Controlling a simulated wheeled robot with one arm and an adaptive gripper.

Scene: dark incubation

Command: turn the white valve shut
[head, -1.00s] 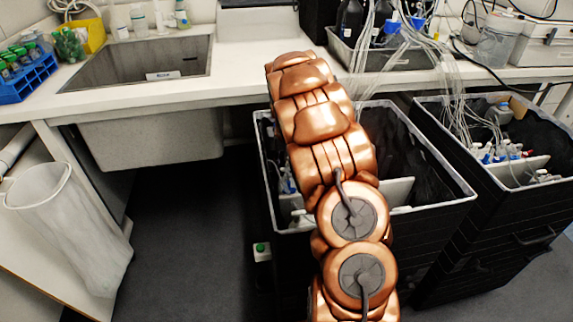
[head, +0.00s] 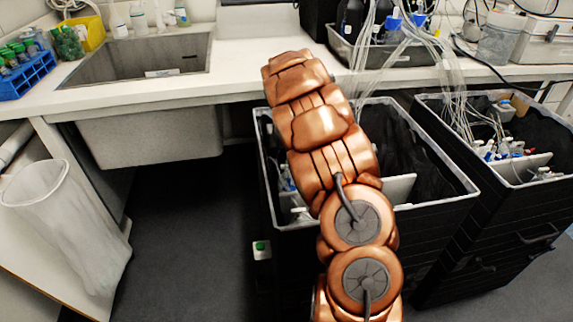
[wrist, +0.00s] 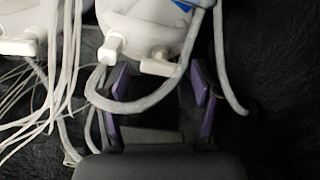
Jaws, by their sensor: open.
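In the wrist view my gripper (wrist: 160,86) is open, with dark fingers and purple pads spread apart. A white rounded vessel (wrist: 150,22) with tubes lies just beyond the fingertips. A small white blocky fitting (wrist: 110,46) sticks out of it near the left finger. A second white fitting (wrist: 156,67) juts out nearer the gap between the fingers. I cannot tell for sure which fitting is the white valve. A thick pale tube loops across the left finger and the gap. Nothing is visibly gripped. In the head view my own arm hides the gripper and this spot.
My arm reaches over a black-lined bin (head: 440,178) under the white counter (head: 245,75). A second black bin (head: 480,255) with tubing stands to the right. Thin tubes hang from a grey tray (head: 420,53). A sink (head: 140,62) and a waste bag (head: 70,230) are at left.

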